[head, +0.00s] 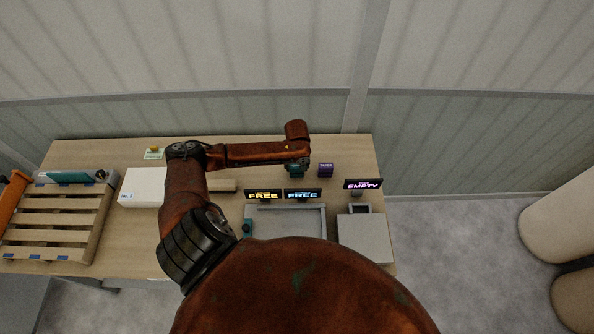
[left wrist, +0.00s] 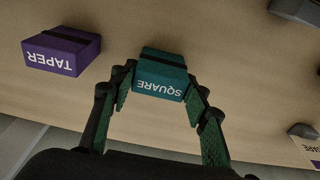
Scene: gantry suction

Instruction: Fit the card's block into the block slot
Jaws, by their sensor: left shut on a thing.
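A teal block lettered SQUARE (left wrist: 160,78) stands upright on the wooden table, between the fingers of my left gripper (left wrist: 160,88). In the head view the teal block (head: 294,171) shows just under my left gripper (head: 297,162), at the back of the table. A purple block lettered TAPER (left wrist: 62,50) stands apart beside it, also in the head view (head: 326,169). My right gripper is out of view.
A sign reading EMPTY (head: 363,184) stands at the right, with a small grey-framed opening (head: 359,208) and a grey box (head: 366,236) in front. Two signs reading FREE (head: 263,196) stand behind a grey tray (head: 322,222). A white box (head: 143,187) and slatted pallet (head: 52,225) are left.

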